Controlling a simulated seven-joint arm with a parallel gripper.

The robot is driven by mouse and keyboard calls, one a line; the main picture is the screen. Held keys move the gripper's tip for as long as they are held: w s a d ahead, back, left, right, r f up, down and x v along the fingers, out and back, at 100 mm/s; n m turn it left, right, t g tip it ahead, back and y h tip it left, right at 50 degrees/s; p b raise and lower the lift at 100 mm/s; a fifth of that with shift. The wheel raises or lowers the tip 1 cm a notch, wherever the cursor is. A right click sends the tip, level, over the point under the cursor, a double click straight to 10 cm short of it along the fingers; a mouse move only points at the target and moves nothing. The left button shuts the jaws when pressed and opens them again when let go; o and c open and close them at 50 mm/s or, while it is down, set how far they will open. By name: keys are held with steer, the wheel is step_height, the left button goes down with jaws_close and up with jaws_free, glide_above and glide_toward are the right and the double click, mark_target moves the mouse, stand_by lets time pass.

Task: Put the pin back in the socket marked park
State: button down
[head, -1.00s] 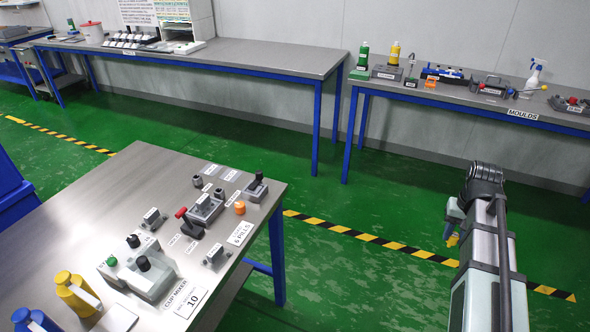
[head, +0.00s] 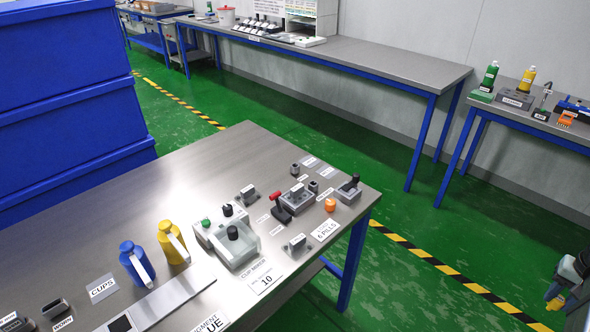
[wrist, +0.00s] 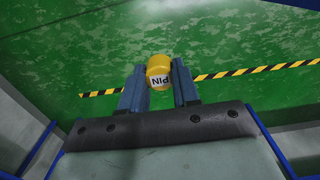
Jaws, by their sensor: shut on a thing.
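My gripper (wrist: 158,88) is shut on the yellow pin (wrist: 158,70), which has a white band lettered PIN. In the wrist view the pin sits between the two dark fingers with green floor behind it. In the head view my gripper (head: 570,275) is at the lower right edge, over the floor and off the table, with the yellow pin (head: 556,302) below it. On the near table (head: 190,160), small grey sockets (head: 295,168) and (head: 313,186) stand near a grey block with a red-handled lever. Their labels are too small to read, so I cannot tell which is marked park.
A cup mixer (head: 233,243), yellow bottle (head: 173,242), blue bottle (head: 137,263) and orange piece (head: 330,205) stand on the near table. Blue crates (head: 65,110) rise at left. Open green floor (head: 420,225) lies between my gripper and the table.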

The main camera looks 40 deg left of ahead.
stand_by(0.4)
steer(key=s+a+r+n, duration=0.2)
steer(key=s+a+n, duration=0.15)
steer(key=a, duration=1.95)
steer(key=s+a+r+n, duration=0.2)
steer(key=s+a+n, duration=0.15)
steer(key=a, duration=2.05)
steer(key=s+a+r+n, duration=0.3)
steer(key=s+a, duration=0.1)
steer(key=a, duration=1.9)
steer(key=w+a+r+m, duration=0.1)
steer(key=w+a+m, duration=0.1)
steer(key=a, duration=0.4)
steer(key=w+a+r+m, duration=0.1)
steer(key=w+a+m, duration=0.1)
steer(key=a, duration=0.5)
steer(key=shift+w+a+r, duration=0.25)
steer(key=shift+w+r, duration=0.1)
steer(key=shift+w, duration=0.55)
steer(key=shift+f, duration=2.85)
